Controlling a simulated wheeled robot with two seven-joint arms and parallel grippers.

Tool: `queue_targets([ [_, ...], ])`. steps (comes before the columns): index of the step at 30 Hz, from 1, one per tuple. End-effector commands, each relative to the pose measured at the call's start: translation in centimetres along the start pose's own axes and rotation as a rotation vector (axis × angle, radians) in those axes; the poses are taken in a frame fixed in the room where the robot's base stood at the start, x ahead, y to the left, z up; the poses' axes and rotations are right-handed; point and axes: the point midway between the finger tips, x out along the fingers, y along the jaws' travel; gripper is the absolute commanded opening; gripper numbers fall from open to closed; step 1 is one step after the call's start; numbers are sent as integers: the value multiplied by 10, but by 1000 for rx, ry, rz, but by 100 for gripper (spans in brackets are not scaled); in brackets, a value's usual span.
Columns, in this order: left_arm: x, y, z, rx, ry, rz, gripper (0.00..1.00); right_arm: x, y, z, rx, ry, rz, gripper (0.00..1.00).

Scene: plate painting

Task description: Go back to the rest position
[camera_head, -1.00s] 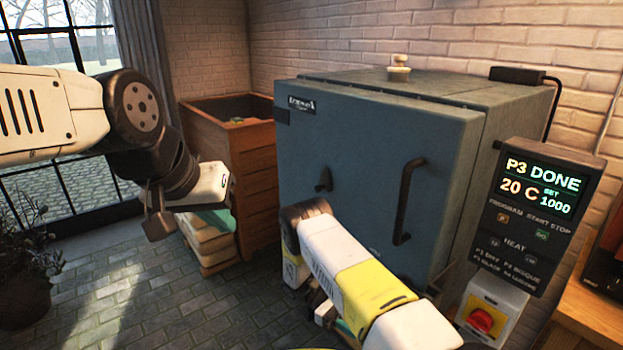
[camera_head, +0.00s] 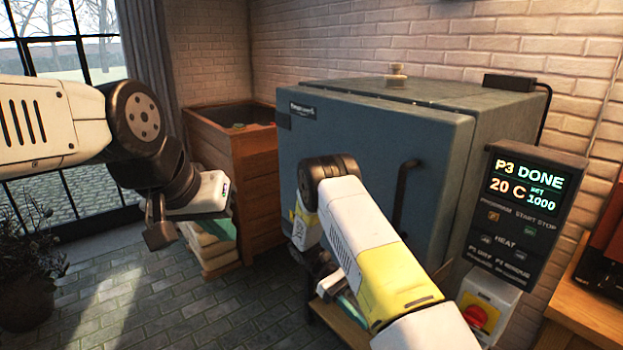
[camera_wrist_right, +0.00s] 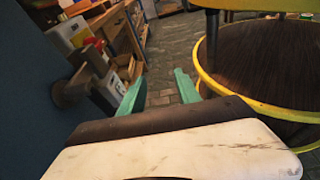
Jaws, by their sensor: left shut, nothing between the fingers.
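My left arm comes in from the left in the head view. Its gripper (camera_head: 222,228), with teal fingers, hangs low in front of the stacked bags beside the wooden crate. It is shut and empty. My right arm crosses in front of the kiln (camera_head: 365,185), bent, with its hand low and partly hidden behind the arm. In the right wrist view the right gripper (camera_wrist_right: 160,92) shows two teal fingers well apart with nothing between them. It is open above the floor.
The kiln door is shut; its panel (camera_head: 525,210) reads P3 DONE, 20 C. A wooden crate (camera_head: 245,190) stands left of the kiln. Round yellow-rimmed shelves (camera_wrist_right: 207,75) are close on the right in the right wrist view. A plant (camera_head: 25,270) stands at far left.

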Motion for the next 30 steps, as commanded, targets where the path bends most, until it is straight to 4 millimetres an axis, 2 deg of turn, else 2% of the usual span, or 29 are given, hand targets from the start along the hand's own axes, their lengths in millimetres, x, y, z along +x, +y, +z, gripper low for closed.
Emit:
queue_targets([
  [7,0,0,0,0,0,0,0,-28,10,68,58,298,-118,40],
  [15,0,0,0,0,0,0,0,-44,10,150,150,663,-241,40],
  [23,0,0,0,0,0,0,0,-45,-2,225,259,1010,-338,40],
  [30,0,0,0,0,0,0,0,-35,-21,284,378,1325,-405,40],
])
